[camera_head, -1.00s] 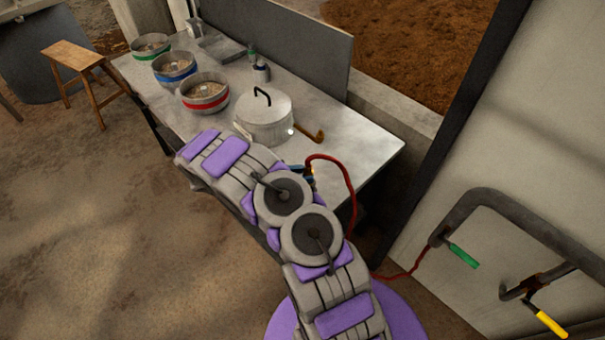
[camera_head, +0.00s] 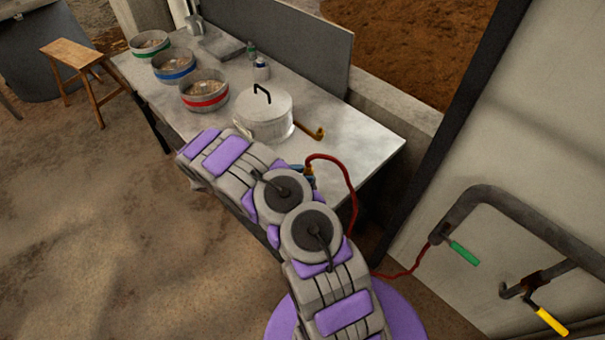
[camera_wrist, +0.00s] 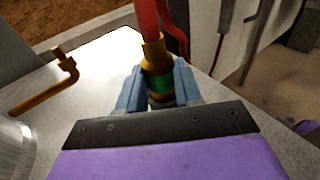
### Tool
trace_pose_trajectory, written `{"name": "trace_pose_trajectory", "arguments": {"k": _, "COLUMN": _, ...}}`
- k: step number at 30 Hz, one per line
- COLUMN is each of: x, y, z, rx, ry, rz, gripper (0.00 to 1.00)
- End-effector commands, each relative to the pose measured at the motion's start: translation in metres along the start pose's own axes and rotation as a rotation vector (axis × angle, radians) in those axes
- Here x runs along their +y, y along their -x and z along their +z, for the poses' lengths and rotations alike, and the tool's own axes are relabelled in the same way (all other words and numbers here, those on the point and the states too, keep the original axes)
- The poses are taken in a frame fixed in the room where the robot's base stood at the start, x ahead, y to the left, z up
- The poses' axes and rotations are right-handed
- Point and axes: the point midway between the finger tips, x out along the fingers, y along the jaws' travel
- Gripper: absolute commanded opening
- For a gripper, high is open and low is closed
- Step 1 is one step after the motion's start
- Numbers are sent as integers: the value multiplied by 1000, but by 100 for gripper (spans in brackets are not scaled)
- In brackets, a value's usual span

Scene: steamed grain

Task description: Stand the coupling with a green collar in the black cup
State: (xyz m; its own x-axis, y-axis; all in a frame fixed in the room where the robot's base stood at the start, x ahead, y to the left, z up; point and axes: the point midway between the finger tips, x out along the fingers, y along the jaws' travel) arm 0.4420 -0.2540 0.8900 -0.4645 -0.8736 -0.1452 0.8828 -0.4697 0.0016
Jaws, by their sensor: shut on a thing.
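The coupling (camera_wrist: 155,57) is a brass fitting with a green collar, on the end of a red hose (camera_wrist: 147,18). My gripper (camera_wrist: 158,84) has its two blue fingers shut on it, one on each side of the collar. The coupling stands roughly upright between them, hose end up. Its lower end is dark and partly hidden by my gripper. In the head view the brass fitting (camera_head: 309,169) shows small beside my arm, at the table's near edge. I cannot make out the black cup for certain in either view.
A lidded pot (camera_head: 263,118) stands on the grey table (camera_head: 350,135), with a brass elbow pipe (camera_head: 318,133) beside it. Three banded bowls, including the red-banded bowl (camera_head: 204,92), stand farther left. Green (camera_head: 464,253) and yellow (camera_head: 551,321) handles are at the right wall.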

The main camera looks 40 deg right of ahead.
Motion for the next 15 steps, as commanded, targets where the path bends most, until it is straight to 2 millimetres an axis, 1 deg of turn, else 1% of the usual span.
{"name": "trace_pose_trajectory", "arguments": {"k": 15, "x": 0, "y": -1, "z": -8, "rx": -1, "ry": 1, "rz": 0, "gripper": 0}}
